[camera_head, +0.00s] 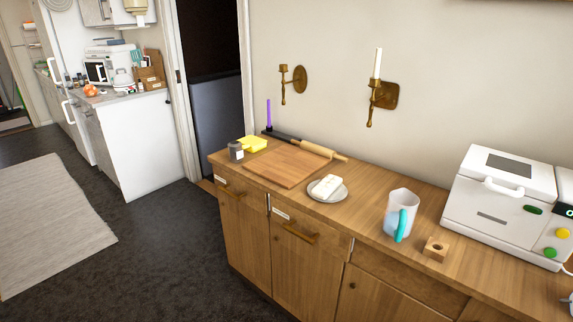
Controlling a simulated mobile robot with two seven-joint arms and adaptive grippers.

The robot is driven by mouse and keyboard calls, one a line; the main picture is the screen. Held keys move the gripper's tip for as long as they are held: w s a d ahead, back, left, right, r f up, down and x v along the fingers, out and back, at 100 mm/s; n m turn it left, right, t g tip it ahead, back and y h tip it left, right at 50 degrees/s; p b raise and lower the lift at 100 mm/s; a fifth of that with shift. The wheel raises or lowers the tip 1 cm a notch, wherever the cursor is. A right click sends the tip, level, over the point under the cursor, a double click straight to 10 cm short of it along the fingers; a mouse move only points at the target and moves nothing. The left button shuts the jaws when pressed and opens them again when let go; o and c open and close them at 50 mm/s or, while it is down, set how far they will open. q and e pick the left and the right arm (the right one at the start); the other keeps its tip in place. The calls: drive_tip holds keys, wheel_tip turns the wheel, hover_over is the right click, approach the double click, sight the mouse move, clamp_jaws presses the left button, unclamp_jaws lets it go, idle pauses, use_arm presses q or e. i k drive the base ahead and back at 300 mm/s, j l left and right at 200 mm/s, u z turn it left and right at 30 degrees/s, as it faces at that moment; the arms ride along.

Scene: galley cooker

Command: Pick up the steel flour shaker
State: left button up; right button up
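A small dark grey metal-looking cylinder (236,152), which looks like the steel flour shaker, stands upright at the far left end of the wooden counter (372,211). It is just left of a yellow item (252,144) and near the left corner of the cutting board (284,166). The cylinder is small in the view, so its top is hard to make out. Neither of my grippers shows in the head view.
A plate with a white block (327,186), a jug with a teal handle (401,213), a wooden block (435,249) and a white machine (499,208) stand further right. Dark floor is clear left of the counter.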

sight(235, 152)
drive_tip(key=i+j+z, duration=0.15)
drive_tip(key=z, duration=0.3)
drive_tip(key=i+j+z, duration=0.15)
drive_tip(key=j+z, duration=0.15)
drive_tip(key=z, duration=0.2)
drive_tip(key=i+j+z, duration=0.1)
drive_tip(key=j, duration=0.35)
drive_tip(key=i+j+z, duration=0.15)
drive_tip(key=j, duration=0.35)
